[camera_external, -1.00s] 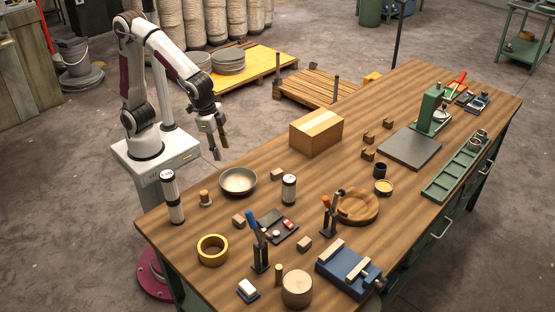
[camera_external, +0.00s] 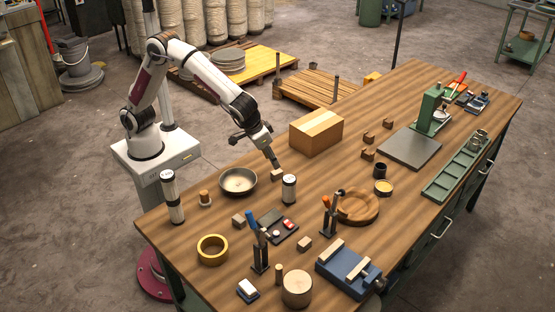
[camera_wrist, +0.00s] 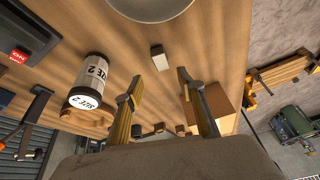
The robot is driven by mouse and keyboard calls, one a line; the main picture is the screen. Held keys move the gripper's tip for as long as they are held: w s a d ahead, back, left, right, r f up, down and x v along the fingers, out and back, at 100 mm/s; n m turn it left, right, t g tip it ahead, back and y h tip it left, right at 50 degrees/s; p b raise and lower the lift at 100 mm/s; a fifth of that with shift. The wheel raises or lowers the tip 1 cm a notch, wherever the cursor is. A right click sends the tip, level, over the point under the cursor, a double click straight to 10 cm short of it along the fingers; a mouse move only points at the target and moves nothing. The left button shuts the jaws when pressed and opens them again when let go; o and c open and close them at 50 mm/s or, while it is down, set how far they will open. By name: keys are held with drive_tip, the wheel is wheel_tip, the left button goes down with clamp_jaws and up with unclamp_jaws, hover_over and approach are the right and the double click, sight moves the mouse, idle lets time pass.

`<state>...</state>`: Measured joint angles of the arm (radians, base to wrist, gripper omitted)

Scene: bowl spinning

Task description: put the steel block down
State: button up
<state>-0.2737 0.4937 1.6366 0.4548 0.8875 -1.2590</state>
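A small block (camera_external: 277,175) sits on the workbench between the steel bowl and a white canister. It also shows in the wrist view (camera_wrist: 157,57), with a pale top and darker side; I cannot tell for sure that it is the steel block. My gripper (camera_external: 274,164) is just above this block, pointing down. In the wrist view its two fingers (camera_wrist: 158,82) are spread apart with nothing between them, and the block lies beyond the fingertips. Two similar blocks stand nearer the camera, one at the left (camera_external: 238,220) and one in the middle (camera_external: 304,244).
The metal bowl (camera_external: 238,181) is just left of my gripper. A labelled canister (camera_external: 289,189) stands close on its right, also large in the wrist view (camera_wrist: 91,84). A cardboard box (camera_external: 316,133) is behind and to the right.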

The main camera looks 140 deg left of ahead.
sight(276, 172)
drive_tip(key=shift+n, duration=0.8)
drive_tip(key=shift+a, duration=0.1)
drive_tip(key=shift+x, duration=1.25)
drive_tip(key=shift+s+f, duration=0.1)
drive_tip(key=shift+d+x, duration=0.2)
drive_tip(key=shift+x, duration=0.7)
drive_tip(key=shift+d+x, duration=0.15)
drive_tip(key=shift+x, duration=1.65)
drive_tip(key=shift+s, duration=0.1)
